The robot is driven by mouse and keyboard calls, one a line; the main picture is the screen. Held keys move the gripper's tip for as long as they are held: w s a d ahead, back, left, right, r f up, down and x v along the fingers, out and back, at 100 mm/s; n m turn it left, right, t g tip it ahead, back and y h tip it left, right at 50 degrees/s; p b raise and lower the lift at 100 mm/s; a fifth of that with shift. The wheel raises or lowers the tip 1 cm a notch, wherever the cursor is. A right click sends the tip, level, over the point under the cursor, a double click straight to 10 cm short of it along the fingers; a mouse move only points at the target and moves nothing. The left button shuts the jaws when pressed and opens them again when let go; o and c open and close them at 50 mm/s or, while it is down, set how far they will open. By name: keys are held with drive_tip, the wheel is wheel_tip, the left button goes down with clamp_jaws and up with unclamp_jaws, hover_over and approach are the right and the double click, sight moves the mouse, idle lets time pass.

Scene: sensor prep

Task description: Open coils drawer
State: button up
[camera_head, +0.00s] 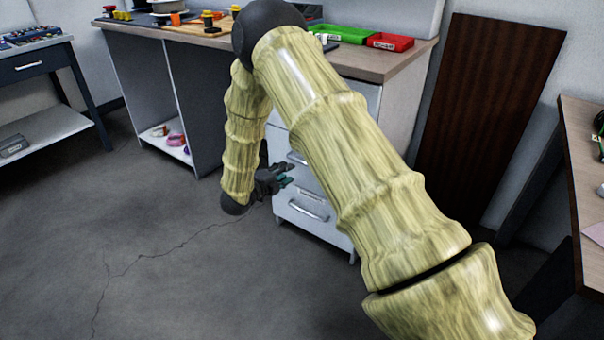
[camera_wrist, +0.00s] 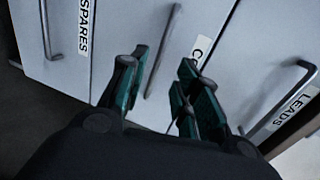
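The coils drawer (camera_wrist: 153,112) is the middle of three light grey drawer fronts in the wrist view. Its label (camera_wrist: 201,50) shows only a "C"; the rest is hidden by a finger. The drawer looks shut, flush with its neighbours. Its bar handle (camera_wrist: 171,32) lies between my gripper's spread dark green fingers in the picture. My gripper (camera_head: 284,175) is open at the drawer unit (camera_head: 331,232) in the head view. I cannot tell whether the fingers touch the handle. My arm hides much of the unit in the head view.
The drawers labelled SPARES (camera_wrist: 65,85) and LEADS (camera_wrist: 255,65) flank it, each with a bar handle. The bench (camera_head: 395,62) above carries a green tray (camera_head: 345,35) and a red tray (camera_head: 390,42). A dark brown panel (camera_head: 485,120) leans at right. The floor (camera_head: 150,270) in front is clear.

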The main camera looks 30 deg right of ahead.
drive_tip(key=b+x, duration=0.3)
drive_tip(key=x, duration=0.8)
clamp_jaws()
